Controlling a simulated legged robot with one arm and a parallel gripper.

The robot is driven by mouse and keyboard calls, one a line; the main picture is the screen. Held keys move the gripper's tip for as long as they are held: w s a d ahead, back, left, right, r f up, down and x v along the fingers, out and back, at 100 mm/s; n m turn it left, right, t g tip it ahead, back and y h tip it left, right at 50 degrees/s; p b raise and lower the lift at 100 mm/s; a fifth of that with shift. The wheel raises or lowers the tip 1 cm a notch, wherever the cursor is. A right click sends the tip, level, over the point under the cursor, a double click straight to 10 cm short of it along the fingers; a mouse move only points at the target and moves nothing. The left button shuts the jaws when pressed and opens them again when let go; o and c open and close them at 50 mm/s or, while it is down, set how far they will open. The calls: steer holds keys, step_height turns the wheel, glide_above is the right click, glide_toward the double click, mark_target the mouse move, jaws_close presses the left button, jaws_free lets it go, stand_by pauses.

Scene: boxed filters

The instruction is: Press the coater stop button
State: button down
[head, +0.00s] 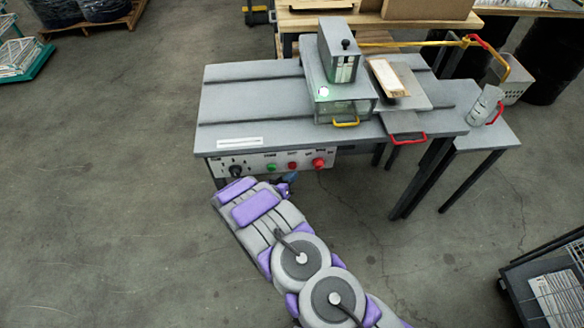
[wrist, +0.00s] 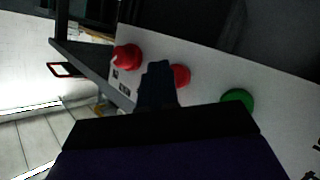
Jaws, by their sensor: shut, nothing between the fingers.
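The coater's white control panel (head: 255,163) is on the front of the grey table. It carries a green button (head: 271,167), a smaller red button (head: 292,165) and a larger red mushroom button (head: 318,162); their labels are too small to read. My gripper (head: 291,177) is shut and empty, just below the smaller red button in the head view. In the wrist view my gripper's tip (wrist: 158,72) partly covers the left side of that red button (wrist: 181,75). The mushroom button (wrist: 126,57) is left of the tip, the green button (wrist: 237,99) right. I cannot tell whether the tip touches anything.
A black knob (head: 236,171) sits at the panel's left end. Dark table legs (head: 425,175) rise to the right of the panel.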

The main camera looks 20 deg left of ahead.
steer(key=shift+w, duration=0.15)
stand_by(0.6)
steer(key=shift+w+a, duration=0.15)
steer(key=shift+w, duration=0.05)
steer(key=shift+w+a+r, duration=0.1)
steer(key=shift+w+a, duration=0.1)
steer(key=shift+w, duration=0.25)
stand_by(0.8)
stand_by(0.4)
steer(key=shift+s+d+p, duration=0.3)
steer(key=shift+s+d, duration=0.15)
steer(key=shift+s, duration=0.4)
steer(key=shift+s, duration=0.1)
steer(key=s, duration=0.1)
steer(key=s+d+p, duration=0.1)
steer(key=s, duration=0.1)
steer(key=s+d, duration=0.1)
steer(key=shift+s+p, duration=0.15)
steer(key=shift+p, duration=0.15)
stand_by(0.6)
